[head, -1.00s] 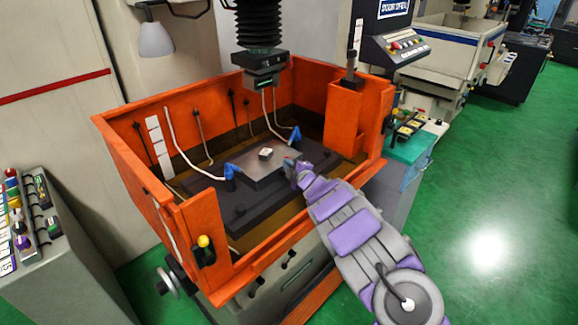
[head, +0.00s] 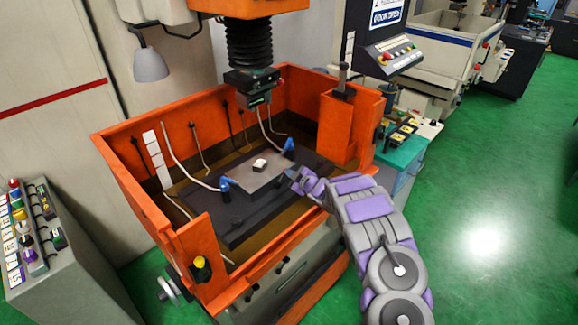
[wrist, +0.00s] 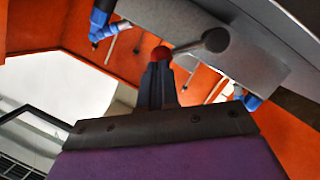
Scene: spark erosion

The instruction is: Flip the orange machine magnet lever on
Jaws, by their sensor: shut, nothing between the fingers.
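The magnet lever shows in the wrist view as a short grey rod with a red ball knob (wrist: 162,54). Its rod runs to a round grey pivot (wrist: 215,40) on the side of the grey magnet block (wrist: 185,20). In the head view the block (head: 252,183) lies on a dark plate inside the orange machine tank (head: 190,240). My gripper (wrist: 158,72) is shut and empty, its fingertips right at the red knob; I cannot tell whether they touch. In the head view my gripper (head: 293,174) is at the block's right end, and the lever is not clearly visible there.
Blue nozzles on hoses (head: 224,184) stand around the block. A black machine head (head: 253,85) hangs above it. A button panel (head: 30,235) stands at left; green floor is open at right.

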